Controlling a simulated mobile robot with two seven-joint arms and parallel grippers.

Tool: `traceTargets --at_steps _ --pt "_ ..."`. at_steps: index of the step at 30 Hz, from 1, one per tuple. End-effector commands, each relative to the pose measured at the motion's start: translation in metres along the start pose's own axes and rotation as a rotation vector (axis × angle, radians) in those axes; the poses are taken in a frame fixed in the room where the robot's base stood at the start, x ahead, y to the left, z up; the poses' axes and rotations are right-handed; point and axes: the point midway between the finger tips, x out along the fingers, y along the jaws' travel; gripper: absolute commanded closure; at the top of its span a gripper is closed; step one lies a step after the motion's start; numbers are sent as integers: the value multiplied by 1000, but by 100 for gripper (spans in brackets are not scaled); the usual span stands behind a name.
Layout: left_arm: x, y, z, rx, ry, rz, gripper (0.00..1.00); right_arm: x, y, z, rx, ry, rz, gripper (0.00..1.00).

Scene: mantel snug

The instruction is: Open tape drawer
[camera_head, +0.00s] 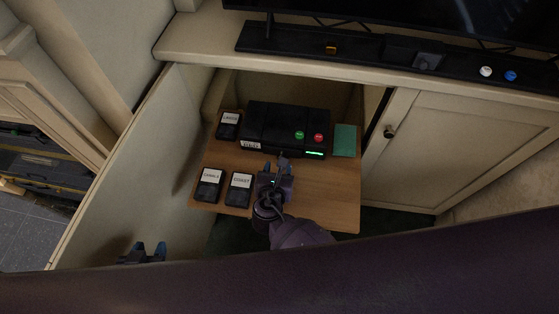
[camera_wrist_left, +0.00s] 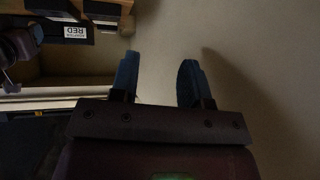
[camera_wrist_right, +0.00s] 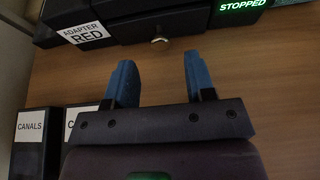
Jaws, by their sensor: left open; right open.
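The black tape machine (camera_head: 262,122) sits at the back of the wooden shelf, with a green button, a red button and a lit green strip. In the right wrist view its display (camera_wrist_right: 241,6) reads STOPPED and a label (camera_wrist_right: 85,34) reads ADAPTER RED. A small brass knob (camera_wrist_right: 160,40) is on its front; the drawer there looks shut. My right gripper (camera_head: 277,171) is open and empty over the shelf, just in front of the machine, pointing at the knob but apart from it. My left gripper (camera_head: 142,251) is open and empty, low at the left, away from the machine.
Black labelled tape cases lie on the shelf (camera_head: 325,200): two at front left (camera_head: 209,186) (camera_head: 239,190), one at back left (camera_head: 229,126). A teal block (camera_head: 344,140) is right of the machine. The cabinet's left door (camera_head: 130,165) stands open; the right door (camera_head: 460,150) is shut.

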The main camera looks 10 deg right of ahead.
Motion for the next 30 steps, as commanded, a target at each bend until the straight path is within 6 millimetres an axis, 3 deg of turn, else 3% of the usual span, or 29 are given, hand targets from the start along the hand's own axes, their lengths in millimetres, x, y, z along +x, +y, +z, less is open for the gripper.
traceTargets --at_steps 3,9,20,30 --pt "5 2 -2 1 7 4 57 18 0 -3 -1 3 0 50" --pt "5 2 -3 1 10 5 57 34 0 -1 0 1 0 50" --pt "5 2 -1 1 4 5 57 37 0 0 1 0 0 50" --pt "5 2 0 1 1 4 57 36 0 0 1 0 0 100"
